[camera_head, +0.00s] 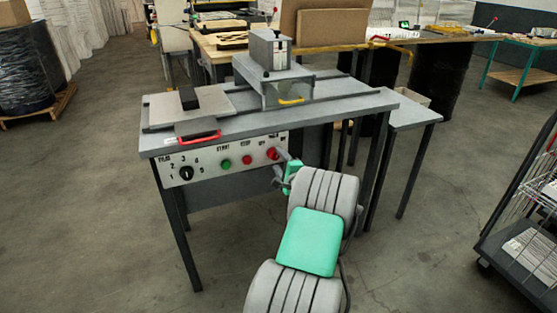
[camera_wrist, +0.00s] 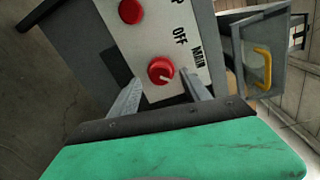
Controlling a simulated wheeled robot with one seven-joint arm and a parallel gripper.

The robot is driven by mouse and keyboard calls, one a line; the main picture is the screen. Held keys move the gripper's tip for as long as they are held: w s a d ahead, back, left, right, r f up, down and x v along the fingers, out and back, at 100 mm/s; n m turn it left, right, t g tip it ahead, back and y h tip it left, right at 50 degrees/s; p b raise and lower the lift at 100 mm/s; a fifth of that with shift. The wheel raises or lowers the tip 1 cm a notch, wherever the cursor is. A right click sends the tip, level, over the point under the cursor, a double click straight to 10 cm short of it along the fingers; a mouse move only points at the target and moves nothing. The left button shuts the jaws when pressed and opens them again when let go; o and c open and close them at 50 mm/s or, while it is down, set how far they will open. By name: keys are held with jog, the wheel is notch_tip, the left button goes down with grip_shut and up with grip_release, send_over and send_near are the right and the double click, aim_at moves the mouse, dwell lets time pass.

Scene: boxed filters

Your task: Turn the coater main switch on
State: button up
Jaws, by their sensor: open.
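The coater (camera_head: 215,145) is a grey table-like machine with a white control panel (camera_head: 215,160) on its front. The main switch (camera_head: 272,153) is a red round knob at the panel's right end. In the wrist view the switch (camera_wrist: 161,70) sits beside the words OFF and MAIN, with a small pale mark on its face. My gripper (camera_head: 280,164) is in front of the panel's right end. In the wrist view my gripper (camera_wrist: 160,77) is open, one finger on each side of the switch; I cannot tell whether they touch it.
The panel also has a black numbered dial (camera_head: 186,173), a green start button (camera_head: 226,164) and a red stop button (camera_head: 247,159). A red handle (camera_head: 200,138) and a yellow handle (camera_head: 291,101) stick out above. A wire cart (camera_head: 525,225) stands at the right.

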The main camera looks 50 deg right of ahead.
jog(key=v, duration=0.6)
jog(key=shift+s, duration=0.25)
jog(key=shift+a+r, duration=0.15)
jog(key=w+a+r+n+g+y+p, duration=0.1)
jog(key=w+a+r+n+y+p, duration=0.25)
jog(key=w+a, duration=0.35)
jog(key=w+a+r+n+y+p, duration=0.3)
jog(key=w+a+n, duration=0.2)
jog(key=a, duration=0.4)
jog(key=w+a+r+n+g+y+p, duration=0.1)
jog(key=a+r+n+g+p, duration=0.15)
jog(key=a, duration=0.45)
jog(key=a+r+n+g+y+p, duration=0.1)
jog(key=a+r+n+y+p, duration=0.1)
jog(key=a+n, duration=0.35)
jog(key=s+a+r+n+g+p, duration=0.2)
jog(key=s+a+r, duration=0.1)
jog(key=a, duration=0.4)
jog(key=s+a+r+n+g+p, duration=0.1)
jog(key=s+a+r+n+p, duration=0.15)
jog(key=a, duration=0.45)
jog(key=s+a+r+n+g+p, duration=0.2)
jog(key=s+a, duration=0.2)
jog(key=s, duration=0.3)
jog(key=s+a+r+n+g+p, duration=0.2)
jog(key=s+a+n, duration=0.1)
jog(key=s+a, duration=0.2)
jog(key=shift+s+r+p, duration=0.15)
jog(key=shift+s+p, duration=0.25)
jog(key=shift+s, duration=0.65)
